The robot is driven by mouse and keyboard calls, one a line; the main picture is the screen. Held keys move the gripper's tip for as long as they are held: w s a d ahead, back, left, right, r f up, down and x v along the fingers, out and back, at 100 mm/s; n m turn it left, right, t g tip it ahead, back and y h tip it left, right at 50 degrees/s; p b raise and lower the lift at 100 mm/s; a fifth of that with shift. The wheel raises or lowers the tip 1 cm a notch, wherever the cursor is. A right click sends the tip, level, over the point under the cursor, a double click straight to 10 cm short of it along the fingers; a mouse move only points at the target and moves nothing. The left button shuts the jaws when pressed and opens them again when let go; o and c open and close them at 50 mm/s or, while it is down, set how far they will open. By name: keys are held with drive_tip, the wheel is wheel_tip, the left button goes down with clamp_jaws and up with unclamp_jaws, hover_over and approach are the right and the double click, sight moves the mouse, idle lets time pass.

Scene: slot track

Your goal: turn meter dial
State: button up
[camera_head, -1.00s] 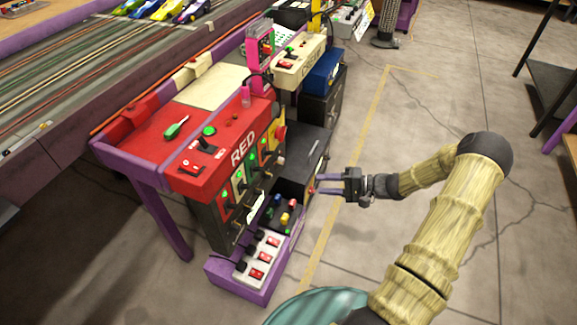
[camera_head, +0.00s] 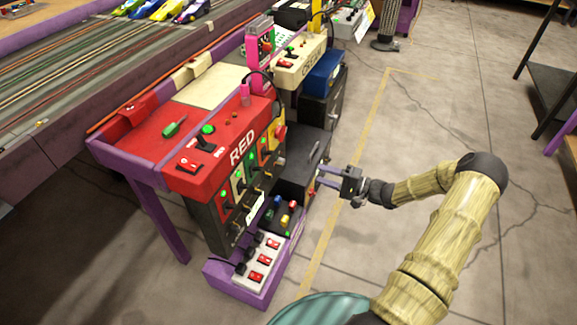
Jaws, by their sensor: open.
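My gripper (camera_head: 322,178) is at the right of the red control station, over the floor side of the dark box. Its fingers point left toward the box and are apart, with nothing seen between them. The red station (camera_head: 238,145) is marked RED and has a dark front panel (camera_head: 235,212) with several switches, green lights and small knobs. I cannot tell which part is the meter dial. A yellow and red knob (camera_head: 279,133) sits at the panel's right end. The face of the dark box (camera_head: 302,160) nearest my gripper is partly hidden.
A white power strip (camera_head: 258,262) with red switches lies on the low purple shelf (camera_head: 235,285). The slot track (camera_head: 90,75) is at the left. Concrete floor (camera_head: 410,130) is clear around my arm.

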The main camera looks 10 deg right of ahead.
sight(284, 162)
drive_tip(key=b+x, duration=0.4)
drive_tip(key=x, duration=0.8)
drive_tip(key=shift+w+a, duration=0.25)
drive_tip(key=shift+a, duration=0.05)
drive_tip(key=shift+d, duration=0.1)
drive_tip(key=shift+s+a, duration=0.1)
drive_tip(key=shift+a, duration=0.15)
drive_tip(key=c, duration=0.3)
drive_tip(key=shift+d, duration=0.1)
clamp_jaws()
